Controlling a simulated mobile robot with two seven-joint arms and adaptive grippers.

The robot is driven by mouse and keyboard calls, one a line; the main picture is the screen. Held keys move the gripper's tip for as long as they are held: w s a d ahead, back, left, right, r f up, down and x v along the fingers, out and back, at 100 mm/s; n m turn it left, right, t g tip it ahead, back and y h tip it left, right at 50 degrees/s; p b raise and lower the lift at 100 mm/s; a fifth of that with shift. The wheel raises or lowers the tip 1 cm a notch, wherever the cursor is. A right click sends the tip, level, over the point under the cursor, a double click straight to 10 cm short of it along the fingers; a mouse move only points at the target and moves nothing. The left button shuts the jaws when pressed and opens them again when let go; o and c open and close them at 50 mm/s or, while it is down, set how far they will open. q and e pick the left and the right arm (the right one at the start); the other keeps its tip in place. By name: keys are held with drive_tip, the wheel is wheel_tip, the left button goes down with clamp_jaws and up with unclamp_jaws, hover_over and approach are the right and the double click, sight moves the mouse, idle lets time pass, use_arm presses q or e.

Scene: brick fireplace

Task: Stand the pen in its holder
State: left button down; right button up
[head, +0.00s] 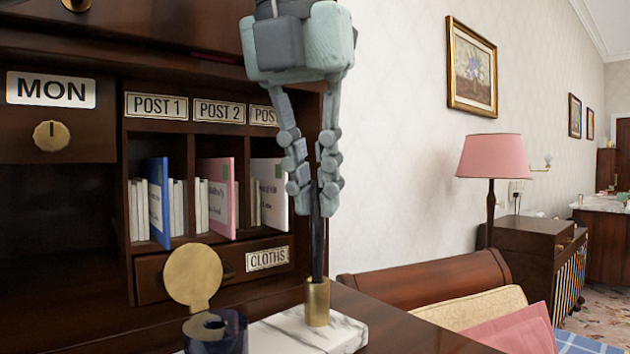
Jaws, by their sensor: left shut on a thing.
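My left gripper (313,192) comes down from the top of the head view, its fingers shut on a dark, slim pen (318,245). The pen is close to upright and points down. Its lower end meets the mouth of the brass pen holder (317,303); I cannot tell how deep it is inside. The holder is a short cylinder standing on a white marble base (345,332) on the dark wooden desk. My right gripper is not in view.
A dark blue glass inkwell (232,338) with a raised round brass lid (192,277) stands left of the holder. Behind are labelled pigeonholes with a blue folder (157,203) and a pink folder (217,197).

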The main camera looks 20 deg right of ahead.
use_arm(q)
drive_tip(key=shift+s+d+f+b, duration=0.1)
drive_tip(key=shift+f+b, duration=0.25)
drive_tip(key=shift+f, duration=0.15)
drive_tip(key=shift+s+d+f+b, duration=0.15)
drive_tip(key=shift+s+f+b, duration=0.1)
drive_tip(key=shift+f+b, duration=0.25)
drive_tip(key=shift+f, duration=0.1)
drive_tip(key=shift+w+a+r+p, duration=0.15)
drive_tip(key=shift+w+r+p, duration=0.1)
drive_tip(key=shift+r+p, duration=0.35)
drive_tip(key=shift+w+a+r+p, duration=0.1)
drive_tip(key=shift+w+r+p, duration=0.1)
drive_tip(key=shift+r+p, duration=0.4)
drive_tip(key=shift+p+v, duration=0.95)
drive_tip(key=shift+v, duration=0.1)
drive_tip(key=shift+w+d+r, duration=0.1)
drive_tip(key=shift+w+d, duration=0.1)
drive_tip(key=shift+d, duration=0.1)
